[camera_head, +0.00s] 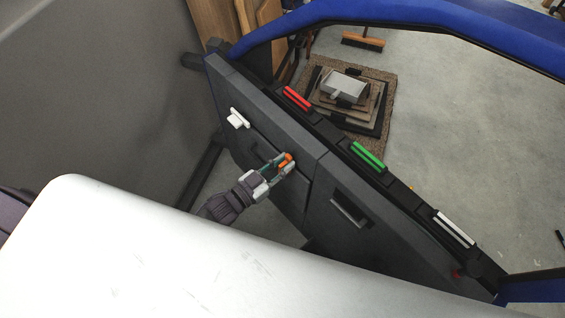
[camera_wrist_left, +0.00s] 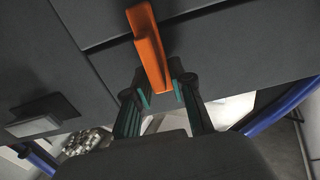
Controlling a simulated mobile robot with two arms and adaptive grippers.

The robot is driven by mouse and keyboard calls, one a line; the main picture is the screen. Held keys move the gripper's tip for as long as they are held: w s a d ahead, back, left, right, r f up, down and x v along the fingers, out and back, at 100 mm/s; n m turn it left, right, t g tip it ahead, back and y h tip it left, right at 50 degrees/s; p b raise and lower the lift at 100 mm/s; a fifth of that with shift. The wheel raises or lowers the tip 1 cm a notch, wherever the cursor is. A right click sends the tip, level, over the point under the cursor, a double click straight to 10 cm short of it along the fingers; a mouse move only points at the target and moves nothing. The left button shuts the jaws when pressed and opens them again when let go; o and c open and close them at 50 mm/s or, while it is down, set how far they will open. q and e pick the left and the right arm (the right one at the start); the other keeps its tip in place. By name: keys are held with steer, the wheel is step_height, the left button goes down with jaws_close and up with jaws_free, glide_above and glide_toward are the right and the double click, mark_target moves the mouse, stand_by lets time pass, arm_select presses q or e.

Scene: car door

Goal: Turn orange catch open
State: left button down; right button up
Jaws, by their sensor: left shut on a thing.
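The orange catch (camera_head: 286,159) is on the dark grey door panel (camera_head: 262,112), a little left of the panel's middle in the head view. In the left wrist view the orange catch (camera_wrist_left: 148,48) is a long bar, running from the top edge down between my fingers. My left gripper (camera_head: 277,171) is at the catch, shut on it, with a teal-padded finger on either side. In the left wrist view my left gripper (camera_wrist_left: 160,97) shows its fingertips around the catch's lower end. My right gripper is in neither view.
A white handle (camera_head: 238,118) is on the panel left of the catch, and a recessed pull (camera_head: 350,208) is right of it. Red (camera_head: 297,99), green (camera_head: 368,157) and white (camera_head: 455,229) bars line the door's top edge. A blue frame (camera_head: 400,14) arches behind.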

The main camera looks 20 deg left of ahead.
arm_select(q)
steer(key=m, duration=0.5)
steer(key=d+m+b, duration=0.1)
steer(key=m, duration=0.2)
steer(key=shift+s+d+f, duration=0.1)
steer(key=shift+s+f, duration=0.3)
steer(key=m, duration=0.1)
steer(key=m+b, duration=0.1)
steer(key=m, duration=0.3)
steer(key=shift+s+d+f, duration=0.15)
steer(key=shift+d+f, duration=0.1)
steer(key=shift+f, duration=0.15)
steer(key=m+b, duration=0.2)
steer(key=m, duration=0.1)
steer(key=shift+d+f+m, duration=0.1)
steer(key=shift+f+m, duration=0.2)
steer(key=shift+m, duration=0.5)
steer(key=shift+f+b, duration=0.1)
steer(key=shift+b, duration=0.2)
